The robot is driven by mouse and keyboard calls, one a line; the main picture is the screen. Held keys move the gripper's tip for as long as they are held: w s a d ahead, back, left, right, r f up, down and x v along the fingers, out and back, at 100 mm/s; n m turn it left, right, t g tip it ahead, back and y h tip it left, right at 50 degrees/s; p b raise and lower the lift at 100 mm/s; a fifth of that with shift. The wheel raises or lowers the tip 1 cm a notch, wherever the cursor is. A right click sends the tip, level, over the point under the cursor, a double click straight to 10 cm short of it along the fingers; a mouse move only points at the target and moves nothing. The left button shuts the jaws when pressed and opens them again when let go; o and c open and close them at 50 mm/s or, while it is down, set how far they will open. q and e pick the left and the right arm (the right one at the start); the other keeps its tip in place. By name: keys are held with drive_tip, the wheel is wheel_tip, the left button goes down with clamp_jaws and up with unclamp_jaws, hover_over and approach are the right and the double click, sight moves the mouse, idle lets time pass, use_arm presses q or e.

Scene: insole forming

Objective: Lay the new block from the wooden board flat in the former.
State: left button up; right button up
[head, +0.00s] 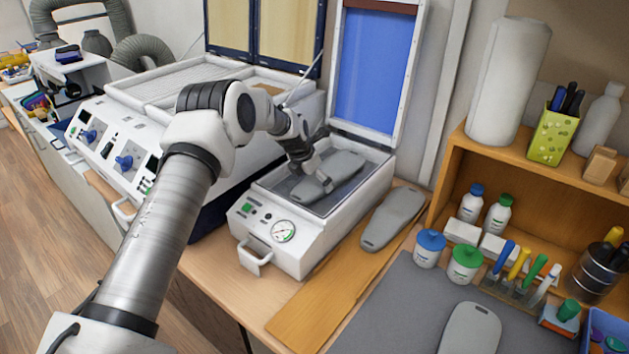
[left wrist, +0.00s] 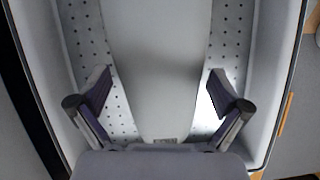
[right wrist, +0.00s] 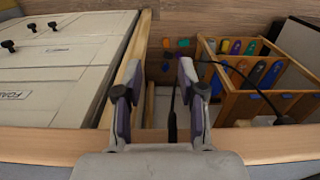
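A grey insole-shaped block (head: 341,171) lies in the open former (head: 318,240), on its perforated bed. In the left wrist view this block (left wrist: 160,70) is between my left gripper's fingers (left wrist: 160,92). They are spread around its narrow end, with gaps at both edges. In the head view my left gripper (head: 313,188) is down inside the former and partly covers the block. Another grey block (head: 393,218) lies on the wooden board (head: 325,295), right of the former. My right gripper (right wrist: 157,95) is open and empty in its wrist view; the head view does not show it.
The former's blue-lined lid (head: 368,80) stands raised behind it. A larger white machine (head: 125,150) is close on the left. A third grey block (head: 470,330) lies on the dark mat (head: 400,320). Bottles and a wooden shelf (head: 445,160) crowd the right.

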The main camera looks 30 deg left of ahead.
use_arm(q)
drive_tip(key=v, duration=1.2)
